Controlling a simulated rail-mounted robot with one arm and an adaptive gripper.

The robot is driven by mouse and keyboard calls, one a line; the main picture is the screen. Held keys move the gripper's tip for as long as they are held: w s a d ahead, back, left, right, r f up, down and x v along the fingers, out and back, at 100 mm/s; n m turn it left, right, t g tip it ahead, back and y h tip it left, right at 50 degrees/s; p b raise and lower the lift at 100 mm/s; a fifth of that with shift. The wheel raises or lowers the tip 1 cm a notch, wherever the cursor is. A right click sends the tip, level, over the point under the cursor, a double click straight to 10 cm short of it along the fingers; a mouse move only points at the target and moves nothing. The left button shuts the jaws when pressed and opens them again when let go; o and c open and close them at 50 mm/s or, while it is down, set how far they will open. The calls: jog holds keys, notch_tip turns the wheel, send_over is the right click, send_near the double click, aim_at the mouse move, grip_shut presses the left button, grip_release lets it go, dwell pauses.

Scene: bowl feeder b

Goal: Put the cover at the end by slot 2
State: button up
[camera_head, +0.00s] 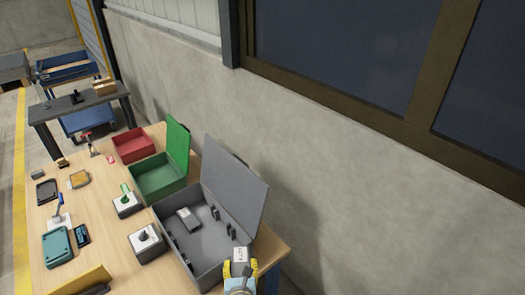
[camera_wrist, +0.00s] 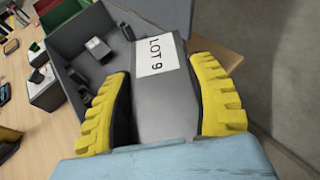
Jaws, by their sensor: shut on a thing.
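My gripper (camera_wrist: 163,100) is shut on a grey cover (camera_wrist: 165,115) with a white label reading "LOT 9", one yellow finger on each side. In the head view my gripper (camera_head: 240,272) holds the cover (camera_head: 241,255) at the near right corner of the open grey case (camera_head: 203,282). It appears above or just outside the case wall; its height is unclear. A similar grey piece (camera_head: 187,218) lies inside the case and also shows in the wrist view (camera_wrist: 97,47). Small dark upright holders (camera_head: 215,212) stand on the case floor. I cannot read any slot number.
The case's raised lid (camera_head: 235,185) stands along the wall side. A green box (camera_head: 155,175) and a red box (camera_head: 132,146) are farther back. Switch boxes (camera_head: 147,243) stand left of the case. A teal case (camera_head: 57,246) and small items lie on the wooden table.

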jog(key=w+d+r+h, duration=0.1)
jog(key=w+d+r, duration=0.1)
jog(key=d, duration=0.5)
jog(key=s+r+p, duration=0.3)
jog(key=r+p, duration=0.8)
jog(key=p, duration=0.1)
jog(key=s+r+p, duration=0.4)
jog(key=r+p, duration=0.7)
jog(key=p, duration=0.2)
jog(key=s+r+p, duration=0.3)
jog(key=r+p, duration=0.8)
jog(key=p, duration=0.1)
jog(key=shift+s+a+r+m, duration=0.15)
jog(key=shift+a+m, duration=0.1)
jog(key=shift+m, duration=0.15)
